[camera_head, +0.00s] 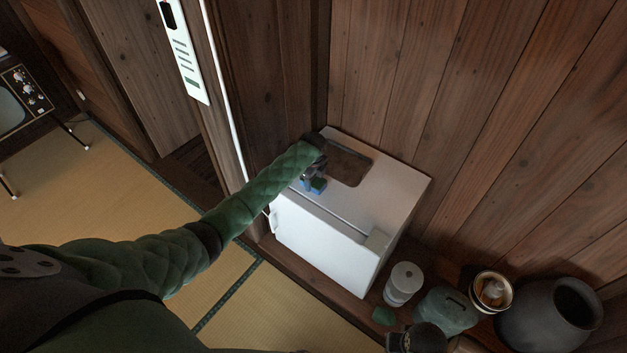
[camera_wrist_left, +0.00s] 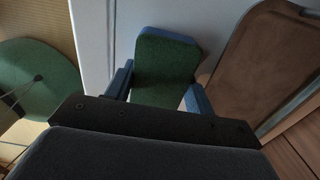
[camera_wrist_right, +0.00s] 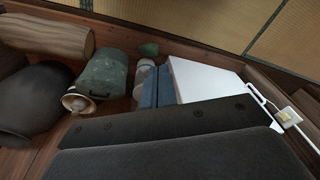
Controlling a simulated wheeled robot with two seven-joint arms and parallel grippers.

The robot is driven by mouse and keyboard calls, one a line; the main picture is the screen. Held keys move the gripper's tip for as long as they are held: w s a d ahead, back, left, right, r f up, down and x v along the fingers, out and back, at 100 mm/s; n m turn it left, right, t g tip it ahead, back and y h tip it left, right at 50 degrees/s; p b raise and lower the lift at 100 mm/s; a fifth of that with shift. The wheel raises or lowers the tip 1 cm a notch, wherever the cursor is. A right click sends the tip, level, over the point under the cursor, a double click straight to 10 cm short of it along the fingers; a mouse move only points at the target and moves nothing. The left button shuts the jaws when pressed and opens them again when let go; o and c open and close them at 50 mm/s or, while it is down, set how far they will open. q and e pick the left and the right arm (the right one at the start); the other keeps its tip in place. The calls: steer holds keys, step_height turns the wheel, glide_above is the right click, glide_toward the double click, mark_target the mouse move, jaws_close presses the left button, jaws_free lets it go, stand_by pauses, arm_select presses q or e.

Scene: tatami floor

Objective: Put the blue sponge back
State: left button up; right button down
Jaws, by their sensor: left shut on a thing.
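The blue sponge (camera_head: 318,186) has a green face and is over the near left part of the white cabinet's top. My left gripper (camera_head: 312,180) is shut on it. In the left wrist view the sponge (camera_wrist_left: 165,68) sits between the two blue fingers, green face toward the camera, blue along its edge. I cannot tell whether it touches the cabinet top. A brown tray (camera_head: 348,165) lies on that top, beside the gripper. My right gripper (camera_wrist_right: 157,88) shows in the right wrist view with its fingers together and nothing seen between them.
The white cabinet (camera_head: 330,240) stands against the wooden wall. To its right are a white canister (camera_head: 403,284), a greenish container (camera_head: 445,312), a pot (camera_head: 491,291) and a dark round jar (camera_head: 548,318). Tatami floor is open at the left; a television (camera_head: 22,100) stands beyond.

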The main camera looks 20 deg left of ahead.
arm_select(q)
steer(key=o, duration=0.9)
steer(key=shift+o, duration=0.2)
steer(key=shift+r, duration=0.1)
